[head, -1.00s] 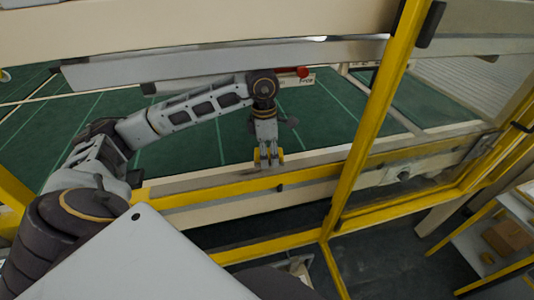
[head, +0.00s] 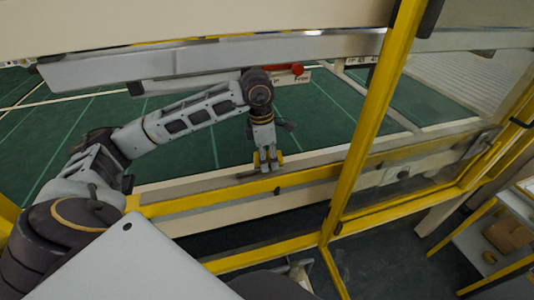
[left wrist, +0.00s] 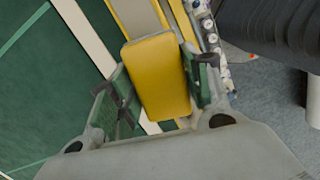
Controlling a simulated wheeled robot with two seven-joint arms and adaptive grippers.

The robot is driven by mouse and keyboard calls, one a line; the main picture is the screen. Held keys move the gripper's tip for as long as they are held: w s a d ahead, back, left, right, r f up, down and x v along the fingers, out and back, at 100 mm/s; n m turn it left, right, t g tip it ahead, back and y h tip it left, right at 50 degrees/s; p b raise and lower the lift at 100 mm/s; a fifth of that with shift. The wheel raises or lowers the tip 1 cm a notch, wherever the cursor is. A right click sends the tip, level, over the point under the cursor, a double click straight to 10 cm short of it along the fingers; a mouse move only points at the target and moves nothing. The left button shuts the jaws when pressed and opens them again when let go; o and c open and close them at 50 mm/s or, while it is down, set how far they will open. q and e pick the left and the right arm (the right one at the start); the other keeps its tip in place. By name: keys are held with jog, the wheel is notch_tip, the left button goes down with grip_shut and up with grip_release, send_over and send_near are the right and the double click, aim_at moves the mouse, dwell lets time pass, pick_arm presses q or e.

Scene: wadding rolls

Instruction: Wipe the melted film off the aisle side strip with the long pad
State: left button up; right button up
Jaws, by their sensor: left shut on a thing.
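My left gripper (head: 267,168) is shut on the long pad, a yellow block that fills the space between its fingers in the left wrist view (left wrist: 158,78). In the head view the fingers point down over the pale side strip (head: 192,186), just behind the yellow rail. Only small yellow bits show beside the fingers there. I cannot tell whether the pad touches the strip. Melted film cannot be made out clearly; a thin dark mark lies just left of the fingertips. My right gripper is not in view.
A yellow rail (head: 200,203) runs along the near side of the strip. A yellow post (head: 372,105) slants up right of the gripper. A grey beam (head: 190,62) crosses above my left arm, with a red part (head: 297,69) near the elbow. A green floor or bed (head: 320,115) lies behind.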

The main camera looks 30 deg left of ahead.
aim_at(258, 167)
pick_arm(q)
jog(key=shift+s+f, duration=0.1)
jog(key=shift+f, duration=0.55)
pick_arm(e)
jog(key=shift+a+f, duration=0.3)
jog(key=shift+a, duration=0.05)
pick_arm(q)
jog(key=shift+f, duration=0.1)
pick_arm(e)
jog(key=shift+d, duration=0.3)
pick_arm(q)
jog(key=shift+f+b, duration=0.3)
jog(key=shift+b, duration=0.25)
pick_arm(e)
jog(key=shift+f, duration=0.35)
pick_arm(q)
jog(key=shift+f, duration=0.25)
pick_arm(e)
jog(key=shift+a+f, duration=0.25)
pick_arm(q)
jog(key=shift+f+b, duration=0.35)
jog(key=shift+b, duration=0.2)
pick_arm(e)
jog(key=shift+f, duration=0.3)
pick_arm(q)
jog(key=shift+s, duration=0.15)
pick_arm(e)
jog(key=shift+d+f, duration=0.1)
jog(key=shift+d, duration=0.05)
